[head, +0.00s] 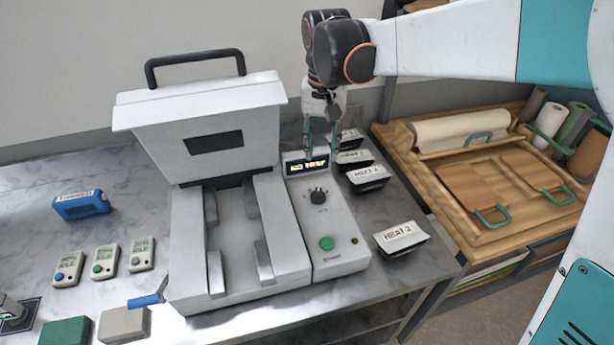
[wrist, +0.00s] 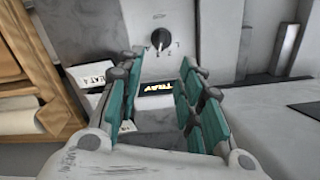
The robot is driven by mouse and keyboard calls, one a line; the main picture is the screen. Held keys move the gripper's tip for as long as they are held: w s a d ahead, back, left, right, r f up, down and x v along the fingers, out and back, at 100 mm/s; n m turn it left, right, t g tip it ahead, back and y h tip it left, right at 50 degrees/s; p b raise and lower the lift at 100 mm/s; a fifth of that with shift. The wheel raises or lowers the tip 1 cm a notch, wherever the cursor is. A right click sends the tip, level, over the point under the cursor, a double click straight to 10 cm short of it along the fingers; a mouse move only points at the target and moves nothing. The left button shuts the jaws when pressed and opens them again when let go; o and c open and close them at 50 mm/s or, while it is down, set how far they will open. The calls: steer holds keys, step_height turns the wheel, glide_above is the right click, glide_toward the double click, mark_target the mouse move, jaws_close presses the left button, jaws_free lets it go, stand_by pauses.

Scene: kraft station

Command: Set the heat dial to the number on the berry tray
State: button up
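The black heat dial (head: 317,197) is on the light control panel of the white machine, above a green button (head: 326,243). It also shows in the wrist view (wrist: 161,38), with small numbers around it; its exact setting is too small to tell. My gripper (head: 322,148) is above the panel's back end, near the lit display (head: 308,166). In the wrist view its teal fingers (wrist: 161,62) are apart and empty, and the dial lies beyond their tips. Dark trays with HEAT labels stand right of the machine; the front one (head: 401,238) seems to read HEAT 2. I cannot tell which holds berries.
The machine's lid (head: 205,125) is raised over an empty bay. A blue device (head: 81,205) and small meters (head: 104,260) lie on the marble counter to the left. A wooden rack (head: 480,185) with rolls and boards stands at right.

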mark_target(318, 193)
step_height(318, 193, down, 14)
steer(key=b, duration=0.4)
steer(key=shift+a, duration=0.15)
steer(key=shift+c, duration=0.5)
jaws_close()
